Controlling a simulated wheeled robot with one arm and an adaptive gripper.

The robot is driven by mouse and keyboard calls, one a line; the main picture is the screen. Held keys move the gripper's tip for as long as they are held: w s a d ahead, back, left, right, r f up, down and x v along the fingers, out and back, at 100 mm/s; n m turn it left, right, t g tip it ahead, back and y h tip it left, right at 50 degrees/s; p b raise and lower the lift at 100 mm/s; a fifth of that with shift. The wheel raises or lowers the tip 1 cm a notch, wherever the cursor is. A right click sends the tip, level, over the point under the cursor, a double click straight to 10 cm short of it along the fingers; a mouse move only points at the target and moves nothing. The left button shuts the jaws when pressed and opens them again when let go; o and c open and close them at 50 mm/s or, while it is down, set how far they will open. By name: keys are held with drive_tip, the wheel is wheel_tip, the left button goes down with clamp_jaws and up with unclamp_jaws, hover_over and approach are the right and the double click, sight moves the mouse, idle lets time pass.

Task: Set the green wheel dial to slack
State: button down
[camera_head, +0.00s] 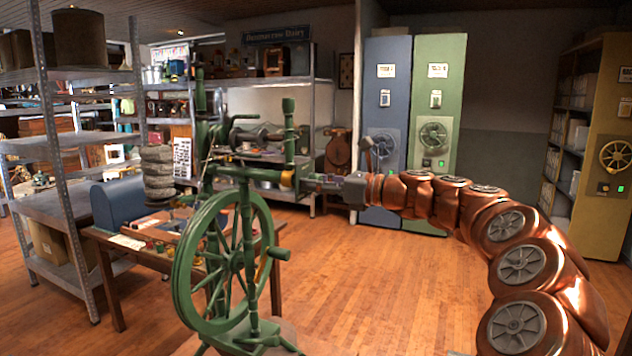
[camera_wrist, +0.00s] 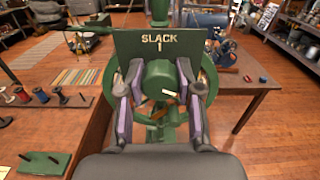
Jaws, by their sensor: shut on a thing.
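A green spinning wheel (camera_head: 232,262) stands at the centre left in the head view. In the wrist view its upright dark green plate (camera_wrist: 128,48) reads "SLACK" with a short pale mark below the word. The round green dial (camera_wrist: 158,76) sits in front of the plate, under that mark. A short white line on the dial points to the right and slightly down, away from the SLACK mark. My gripper (camera_wrist: 160,88) is shut on the dial, one finger on each side. In the head view my gripper (camera_head: 322,183) meets the spinning wheel from the right.
A wooden table (camera_head: 118,247) with a blue box (camera_head: 119,203) stands behind the wheel. Blue and green cabinets (camera_head: 440,75) stand at the back, and a yellow one (camera_head: 605,218) at the right. The wooden floor between is clear.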

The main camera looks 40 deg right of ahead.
drive_tip(key=n+b, duration=0.1)
drive_tip(key=n, duration=0.4)
drive_tip(key=shift+f, duration=0.1)
drive_tip(key=n+b, duration=0.3)
drive_tip(key=n, duration=0.3)
drive_tip(key=shift+n+b, duration=0.3)
drive_tip(key=shift+b, duration=0.1)
drive_tip(key=n+b, duration=0.4)
drive_tip(key=n, duration=0.2)
drive_tip(key=n+b, duration=0.3)
drive_tip(key=n, duration=0.2)
drive_tip(key=shift+b, duration=0.3)
drive_tip(key=c, duration=0.7)
unclamp_jaws()
drive_tip(key=shift+c, duration=0.2)
drive_tip(key=shift+s+d, duration=0.1)
